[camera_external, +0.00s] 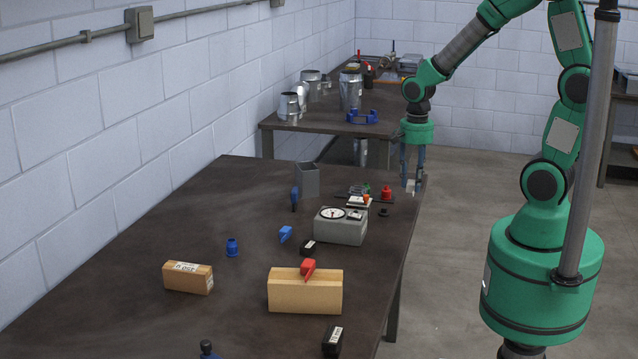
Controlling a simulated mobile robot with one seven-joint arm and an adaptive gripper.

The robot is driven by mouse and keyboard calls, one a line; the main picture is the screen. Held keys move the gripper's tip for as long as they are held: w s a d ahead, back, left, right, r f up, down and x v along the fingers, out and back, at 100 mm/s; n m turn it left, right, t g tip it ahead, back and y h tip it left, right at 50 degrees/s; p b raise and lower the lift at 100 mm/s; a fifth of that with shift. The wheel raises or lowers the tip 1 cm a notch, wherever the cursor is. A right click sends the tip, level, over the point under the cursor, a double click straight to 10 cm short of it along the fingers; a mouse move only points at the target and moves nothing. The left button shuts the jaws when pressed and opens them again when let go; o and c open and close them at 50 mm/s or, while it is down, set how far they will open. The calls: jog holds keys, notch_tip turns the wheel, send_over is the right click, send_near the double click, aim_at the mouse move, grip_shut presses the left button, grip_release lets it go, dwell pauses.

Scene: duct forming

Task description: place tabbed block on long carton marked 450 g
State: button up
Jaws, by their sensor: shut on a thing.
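My gripper (411,180) points down at the far right edge of the near table. It is shut on a small pale block (410,187), mostly hidden between the fingers. I cannot tell whether this block has a tab, or whether it touches the table. A long tan carton (180,282) with a white label lies at the left of the near table; its print is too small to read surely. My gripper is far behind both cartons.
A grey scale (341,229) with a round dial stands mid-table. Around it are a grey open box (307,180), a red weight-like piece (386,193), a blue piece (285,234) and black blocks (332,341). The table's left side is mostly clear.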

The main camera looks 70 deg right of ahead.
jog(key=w+a+r+p, duration=0.1)
jog(key=w+a+p, duration=0.1)
jog(key=w+a, duration=0.45)
jog(key=w+a+p, duration=0.1)
jog(key=w+a, duration=0.2)
jog(key=w, duration=0.7)
jog(key=w+a+r+p, duration=0.1)
jog(key=w+a+p, duration=0.1)
jog(key=w+a, duration=0.45)
jog(key=w+a+f+p, duration=0.1)
jog(key=w+a+f, duration=0.1)
jog(key=w+a, duration=0.65)
jog(key=w+a+f+p, duration=0.2)
jog(key=w+a, duration=0.3)
jog(key=a, duration=0.7)
notch_tip(320, 180, down, 5)
jog(key=shift+w+r, duration=0.15)
jog(key=shift+r, duration=0.05)
jog(key=shift+w, duration=0.1)
